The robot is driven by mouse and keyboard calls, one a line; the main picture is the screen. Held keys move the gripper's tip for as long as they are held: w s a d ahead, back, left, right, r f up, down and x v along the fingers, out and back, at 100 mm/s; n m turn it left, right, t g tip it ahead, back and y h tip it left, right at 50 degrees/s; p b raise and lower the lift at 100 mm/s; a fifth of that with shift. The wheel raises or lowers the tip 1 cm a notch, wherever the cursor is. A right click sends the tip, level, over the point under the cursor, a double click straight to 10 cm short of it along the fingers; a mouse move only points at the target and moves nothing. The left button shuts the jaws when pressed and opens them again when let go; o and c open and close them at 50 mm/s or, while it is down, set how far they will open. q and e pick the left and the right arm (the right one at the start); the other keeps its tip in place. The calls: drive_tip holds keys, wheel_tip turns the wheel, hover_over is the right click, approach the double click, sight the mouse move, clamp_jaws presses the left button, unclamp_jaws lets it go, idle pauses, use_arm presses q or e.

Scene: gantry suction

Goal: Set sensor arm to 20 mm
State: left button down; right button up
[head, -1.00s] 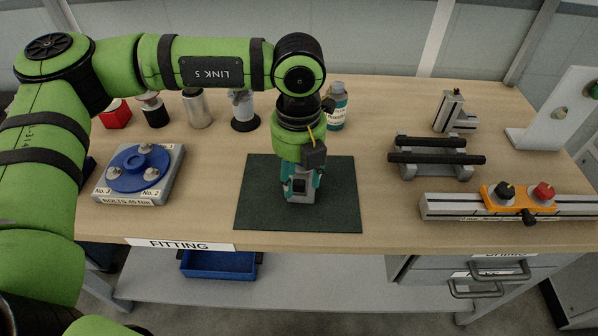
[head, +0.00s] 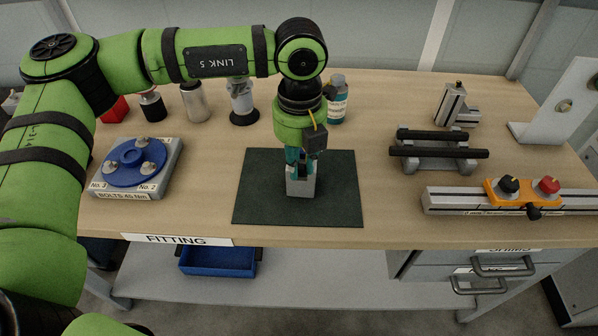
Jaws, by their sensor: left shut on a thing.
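My left gripper (head: 301,164) points down over the dark green mat (head: 258,205), with its teal fingers shut on a small grey block (head: 301,188). The block's lower part shows below the fingers; I cannot tell whether it rests on the mat or hangs just above it. No part is clearly marked as the sensor arm. At the right, an orange carriage (head: 523,195) with a black knob (head: 508,184) and a red knob (head: 548,185) sits on a silver rail (head: 459,200). Markings along the rail are too small to read. My right gripper is out of view.
A blue disc fixture (head: 134,168) stands left of the mat. Black bars on a grey stand (head: 438,151), a small metal slide (head: 455,106) and a white upright plate (head: 557,103) are at the right. A teal bottle (head: 338,100) stands behind the gripper. The bench between mat and rail is clear.

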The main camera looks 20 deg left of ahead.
use_arm(q)
drive_tip(key=c, duration=1.1)
unclamp_jaws()
